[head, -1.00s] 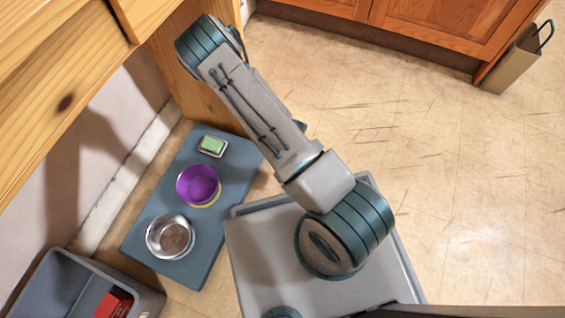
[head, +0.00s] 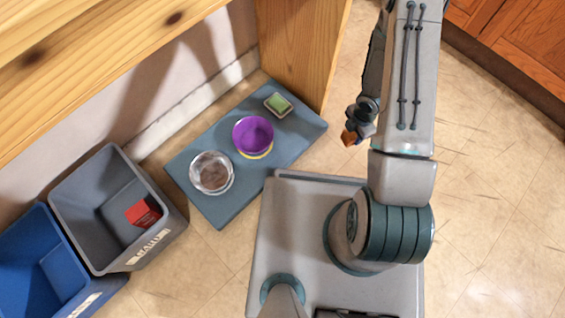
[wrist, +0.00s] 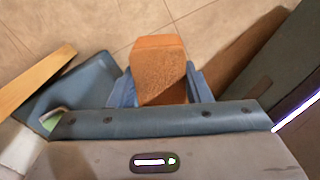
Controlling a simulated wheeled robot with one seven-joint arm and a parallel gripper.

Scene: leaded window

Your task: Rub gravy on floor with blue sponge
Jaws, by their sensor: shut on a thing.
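My gripper (head: 358,126) hangs above the floor beside the grey-blue mat's right end, at the arm's end. It is shut on an orange-brown block (head: 349,138) with a rough, sponge-like face. In the wrist view the block (wrist: 160,68) sits between my two blue fingers, with the tan floor (wrist: 95,22) beyond it. No blue sponge shows in any view. I cannot make out a gravy spill on the floor; my arm and base hide part of it.
The mat (head: 203,202) holds a green block in a small dish (head: 278,104), a purple bowl (head: 253,134) and a clear bowl (head: 211,173) with brown contents. A grey bin (head: 85,190) with a red box (head: 143,212) stands beside a blue bin (head: 30,262). Open floor lies right.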

